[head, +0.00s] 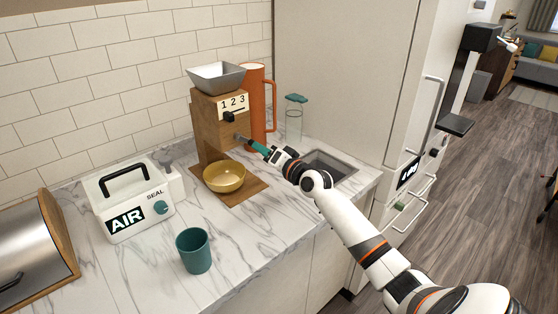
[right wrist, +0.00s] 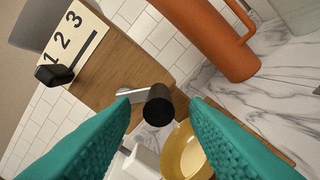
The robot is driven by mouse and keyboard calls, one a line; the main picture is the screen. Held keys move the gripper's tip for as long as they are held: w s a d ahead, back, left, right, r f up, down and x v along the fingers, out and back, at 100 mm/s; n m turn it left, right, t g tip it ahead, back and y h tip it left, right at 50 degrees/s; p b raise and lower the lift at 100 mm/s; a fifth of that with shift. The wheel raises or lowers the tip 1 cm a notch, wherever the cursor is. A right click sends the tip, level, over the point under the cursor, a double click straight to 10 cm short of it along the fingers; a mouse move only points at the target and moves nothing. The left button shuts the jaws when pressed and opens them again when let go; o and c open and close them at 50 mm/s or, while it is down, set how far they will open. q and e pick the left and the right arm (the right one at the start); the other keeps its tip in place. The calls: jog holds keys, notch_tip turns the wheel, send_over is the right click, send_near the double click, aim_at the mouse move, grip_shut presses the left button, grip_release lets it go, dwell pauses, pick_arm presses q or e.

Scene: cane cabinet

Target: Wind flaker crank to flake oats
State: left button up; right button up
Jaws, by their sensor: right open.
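The wooden flaker (head: 206,127) stands on the marble counter with a grey metal hopper (head: 217,76) on top and a "1 2 3" scale with a black slider (head: 229,116). A yellow bowl (head: 224,176) sits on its base. My right gripper (head: 251,145) is at the flaker's right side. In the right wrist view the crank's metal arm and black knob (right wrist: 158,105) show between the open teal fingers (right wrist: 160,108). I cannot tell whether a finger touches the knob. The bowl (right wrist: 184,155) shows below the knob. My left gripper is not in view.
An orange jug (head: 258,95) stands close behind the flaker, with a glass jar (head: 294,118) to its right. A sink (head: 330,165) lies under my right arm. A white sealer box (head: 128,200) and teal cup (head: 194,251) stand to the left and front.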

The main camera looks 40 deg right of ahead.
jog(key=s, duration=0.8)
jog(key=shift+s+d+b, duration=0.3)
jog(key=shift+d+b, duration=0.05)
jog(key=shift+b, duration=0.1)
